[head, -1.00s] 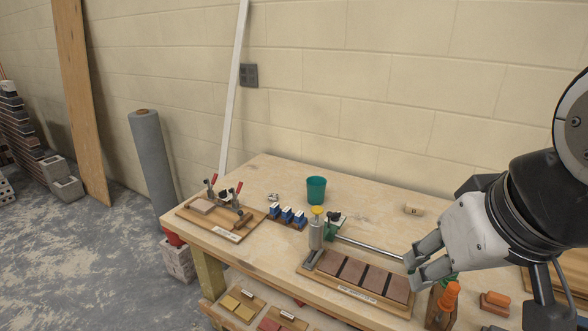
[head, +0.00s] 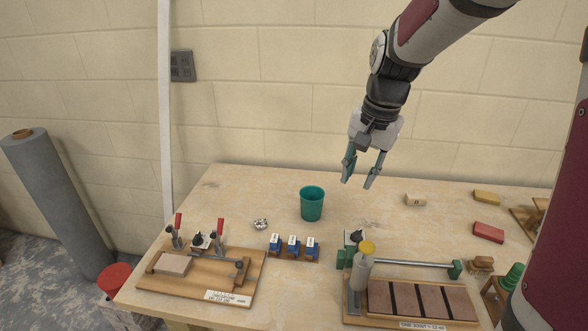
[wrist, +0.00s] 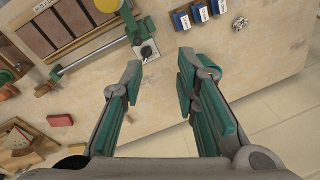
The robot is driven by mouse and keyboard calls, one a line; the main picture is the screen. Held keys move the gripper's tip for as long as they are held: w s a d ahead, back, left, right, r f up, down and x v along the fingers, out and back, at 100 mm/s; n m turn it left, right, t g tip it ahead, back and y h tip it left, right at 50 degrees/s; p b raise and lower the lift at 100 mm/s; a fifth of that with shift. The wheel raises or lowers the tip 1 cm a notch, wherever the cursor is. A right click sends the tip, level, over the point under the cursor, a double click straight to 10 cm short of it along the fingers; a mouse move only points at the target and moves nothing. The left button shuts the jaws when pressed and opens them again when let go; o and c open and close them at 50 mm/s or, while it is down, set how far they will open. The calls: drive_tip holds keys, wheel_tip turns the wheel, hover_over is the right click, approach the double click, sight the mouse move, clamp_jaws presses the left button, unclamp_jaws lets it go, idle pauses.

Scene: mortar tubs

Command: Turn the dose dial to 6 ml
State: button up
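A black knob (head: 356,236) sits on a pale plate on a green block at the left end of a metal rod. It also shows in the wrist view (wrist: 146,51), just beyond my left finger's tip. Another black knob (head: 198,240) is on the left clamp board. Dial markings are too small to read, so I cannot tell which knob is the dose dial or its setting. My gripper (head: 358,182) points down above the back of the table, with its fingers apart and empty. In the wrist view my gripper (wrist: 161,68) has bare tabletop between its fingers.
A yellow-capped grey bottle (head: 362,272) stands close in front of the green block. The metal rod (head: 408,263) runs right, behind a board of brown tiles (head: 380,298). A teal cup (head: 312,204) and several blue blocks (head: 293,246) are left.

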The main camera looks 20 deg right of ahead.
sight(357, 231)
drive_tip(key=w+d+f+m+g, duration=0.2)
drive_tip(key=w+d+f+m, duration=0.35)
drive_tip(key=f, duration=0.55)
drive_tip(key=shift+n+h, duration=0.3)
drive_tip(key=shift+n, duration=0.25)
drive_tip(key=f, duration=0.4)
drive_tip(key=w+f+p, duration=0.1)
drive_tip(key=f, duration=0.4)
drive_tip(key=f+p, duration=0.1)
drive_tip(key=f, duration=0.4)
drive_tip(key=shift+w+d, duration=0.25)
drive_tip(key=shift+d, duration=0.15)
clamp_jaws()
